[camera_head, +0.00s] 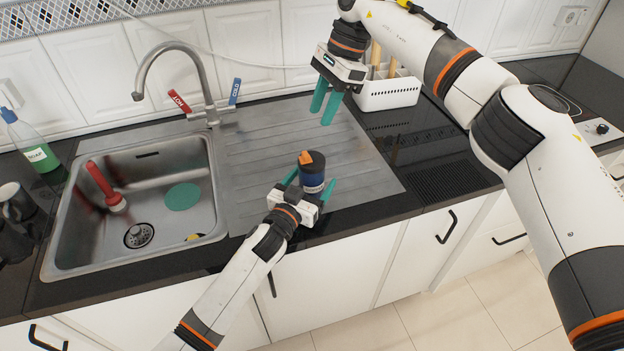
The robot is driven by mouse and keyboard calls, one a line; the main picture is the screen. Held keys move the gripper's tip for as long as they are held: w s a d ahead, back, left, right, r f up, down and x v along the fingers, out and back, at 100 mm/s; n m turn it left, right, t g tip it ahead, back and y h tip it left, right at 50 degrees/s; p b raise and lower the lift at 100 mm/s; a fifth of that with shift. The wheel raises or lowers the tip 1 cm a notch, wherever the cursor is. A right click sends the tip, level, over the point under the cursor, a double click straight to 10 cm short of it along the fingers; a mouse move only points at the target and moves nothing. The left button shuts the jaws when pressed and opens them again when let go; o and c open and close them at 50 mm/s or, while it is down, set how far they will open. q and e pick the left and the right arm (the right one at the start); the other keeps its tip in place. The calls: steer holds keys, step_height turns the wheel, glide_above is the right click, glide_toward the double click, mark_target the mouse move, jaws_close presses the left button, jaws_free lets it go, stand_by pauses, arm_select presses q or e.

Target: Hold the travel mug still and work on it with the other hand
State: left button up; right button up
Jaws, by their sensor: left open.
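The travel mug (311,177) stands upright on the steel draining board, near its front edge. My right gripper (325,104) hangs above the back of the draining board, above and slightly right of the mug. Its two teal fingers point down, apart, with nothing between them.
The sink (140,205) at left holds a red-handled brush (104,185) and a green disc (182,196). The tap (180,75) rises behind it. A soap bottle (35,143) stands at far left. The ribbed board (255,150) is clear left of the mug.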

arm_select(q)
steer(key=shift+w+d, duration=0.15)
steer(key=shift+w, duration=0.1)
steer(key=c, duration=1.1)
steer(key=shift+c, duration=0.3)
